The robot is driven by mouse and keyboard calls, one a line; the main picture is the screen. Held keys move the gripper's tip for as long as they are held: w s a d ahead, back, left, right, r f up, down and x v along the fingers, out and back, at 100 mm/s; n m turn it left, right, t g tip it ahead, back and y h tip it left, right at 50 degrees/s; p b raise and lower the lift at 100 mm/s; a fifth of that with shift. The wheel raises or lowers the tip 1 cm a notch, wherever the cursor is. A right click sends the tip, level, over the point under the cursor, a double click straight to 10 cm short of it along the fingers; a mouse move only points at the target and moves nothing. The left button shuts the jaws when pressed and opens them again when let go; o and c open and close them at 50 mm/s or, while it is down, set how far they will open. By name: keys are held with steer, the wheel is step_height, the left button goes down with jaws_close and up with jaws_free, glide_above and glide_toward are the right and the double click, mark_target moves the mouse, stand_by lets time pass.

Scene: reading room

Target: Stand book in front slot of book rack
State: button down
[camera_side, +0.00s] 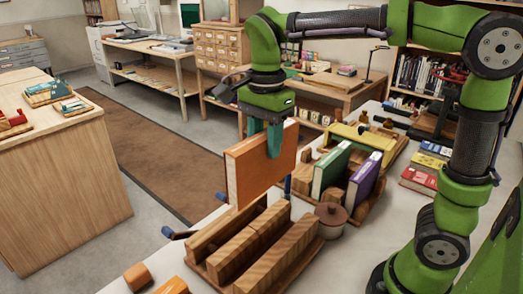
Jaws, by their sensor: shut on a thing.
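My gripper (275,140) points down and is shut on the top edge of an orange book (242,178). The book hangs upright with its broad cover showing, above the far end of a slotted wooden rack (222,262). The rack has long parallel wooden bars with slots between them. The book's lower edge is close to the bars; I cannot tell whether it touches them or which slot it is over. The far finger is hidden behind the book.
Right of the rack stands a round brown lidded pot (331,219). Behind it, a green book (331,170) and a purple book (364,180) stand in a wooden holder. Flat books (420,178) lie farther right. Wooden blocks (138,276) lie at the front left. Blue-tipped handles (170,233) stick out at the left.

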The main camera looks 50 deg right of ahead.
steer(key=w+d, duration=0.3)
steer(key=d, duration=0.7)
steer(key=w+d, duration=0.3)
steer(key=d, duration=0.8)
steer(key=w+d, duration=0.4)
steer(key=d, duration=0.6)
step_height(320, 180, down, 10)
steer(key=shift+s+d, duration=0.25)
steer(key=shift+d, duration=0.05)
steer(key=shift+f, duration=0.65)
steer(key=shift+f, duration=1.4)
steer(key=shift+f, duration=0.35)
steer(key=shift+f, duration=0.95)
